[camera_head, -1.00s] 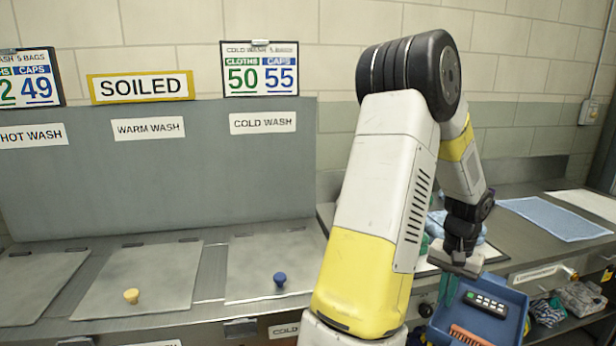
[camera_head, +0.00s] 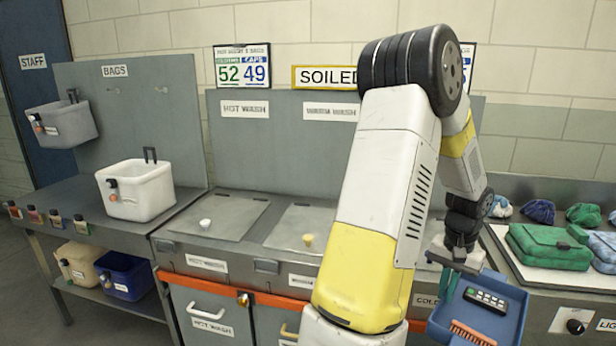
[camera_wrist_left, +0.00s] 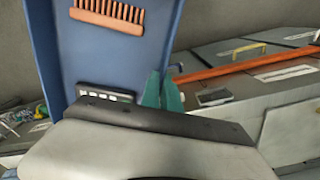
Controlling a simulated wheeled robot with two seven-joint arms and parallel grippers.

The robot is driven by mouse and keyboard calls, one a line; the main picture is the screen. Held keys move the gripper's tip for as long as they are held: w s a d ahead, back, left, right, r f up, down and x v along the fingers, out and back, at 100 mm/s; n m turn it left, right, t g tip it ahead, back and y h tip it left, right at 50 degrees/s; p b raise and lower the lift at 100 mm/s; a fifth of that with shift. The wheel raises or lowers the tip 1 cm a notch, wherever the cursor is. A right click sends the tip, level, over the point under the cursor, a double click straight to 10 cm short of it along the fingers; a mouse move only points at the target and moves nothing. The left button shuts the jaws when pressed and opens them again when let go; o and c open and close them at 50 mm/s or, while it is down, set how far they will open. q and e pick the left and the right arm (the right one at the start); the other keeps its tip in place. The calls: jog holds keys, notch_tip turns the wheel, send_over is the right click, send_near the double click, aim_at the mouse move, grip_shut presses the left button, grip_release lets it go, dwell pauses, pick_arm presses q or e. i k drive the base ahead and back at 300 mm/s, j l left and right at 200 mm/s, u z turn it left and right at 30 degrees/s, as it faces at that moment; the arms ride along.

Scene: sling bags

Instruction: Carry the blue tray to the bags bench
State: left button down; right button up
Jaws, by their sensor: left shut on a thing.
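The blue tray (camera_head: 512,297) hangs in the air at the lower right of the head view. It carries a dark remote-like device with buttons (camera_head: 485,299) and an orange-brown brush (camera_head: 471,332). The bags bench (camera_head: 100,218), under a panel with a BAGS sign (camera_head: 115,70), stands at the far left, well away from the tray. My right gripper is not in view.
A white bin (camera_head: 140,190) stands on the bags bench, and a grey bin (camera_head: 62,124) hangs above it. Cream (camera_head: 78,262) and blue (camera_head: 124,275) bins sit on its lower shelf. The wash counter (camera_head: 222,213) lies between. Green folded bags (camera_head: 550,253) lie at right.

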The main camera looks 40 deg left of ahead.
aim_at(91, 199)
jog(key=u, duration=3.3)
jog(key=i+l+u, duration=0.15)
jog(key=i+u, duration=0.3)
jog(key=i+l+u, duration=0.25)
jog(key=i+u, duration=0.15)
jog(key=i+z, duration=0.1)
jog(key=i, duration=2.85)
jog(key=z, duration=0.5)
jog(key=i+z, duration=0.1)
jog(key=z, duration=0.9)
jog(key=i+j+z, duration=0.1)
jog(key=z, duration=0.4)
jog(key=i+l, duration=0.5)
